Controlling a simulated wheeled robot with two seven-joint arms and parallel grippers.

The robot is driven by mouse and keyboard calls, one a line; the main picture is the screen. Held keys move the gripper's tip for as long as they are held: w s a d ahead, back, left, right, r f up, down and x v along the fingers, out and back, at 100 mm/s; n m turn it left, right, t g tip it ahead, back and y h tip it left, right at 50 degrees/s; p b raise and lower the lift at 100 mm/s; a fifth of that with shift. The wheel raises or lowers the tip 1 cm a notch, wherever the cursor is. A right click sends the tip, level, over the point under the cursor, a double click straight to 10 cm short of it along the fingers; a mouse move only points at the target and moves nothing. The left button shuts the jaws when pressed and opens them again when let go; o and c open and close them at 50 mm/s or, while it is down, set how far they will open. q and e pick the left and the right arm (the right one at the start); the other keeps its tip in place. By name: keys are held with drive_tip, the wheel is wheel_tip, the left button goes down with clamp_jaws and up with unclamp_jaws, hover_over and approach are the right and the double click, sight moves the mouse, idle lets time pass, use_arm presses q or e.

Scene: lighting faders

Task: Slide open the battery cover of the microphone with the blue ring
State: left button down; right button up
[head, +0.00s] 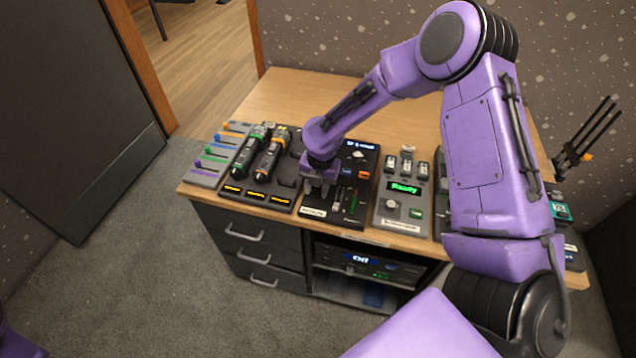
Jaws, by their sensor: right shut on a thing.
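Two dark microphones lie in a black tray (270,207) at the left of the desk. One has a green ring (243,153), the other an orange ring (268,158). I cannot make out a blue ring or a battery cover. My right gripper (317,190) points down over the left part of a black control panel (344,218), just right of the tray. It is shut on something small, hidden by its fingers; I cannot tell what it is. My left gripper is not in view.
A grey fader board (205,172) with coloured knobs stands left of the tray. A grey box with a green "Ready" screen (404,188) stands right of the panel. Black rods (590,130) rise at the far right. The desk's back (300,95) is clear.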

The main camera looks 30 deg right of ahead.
drive_tip(key=shift+s+a+p, duration=0.65)
drive_tip(key=shift+s+a, duration=0.6)
drive_tip(key=shift+a, duration=0.25)
drive_tip(key=o, duration=1.1)
drive_tip(key=shift+r, duration=0.1)
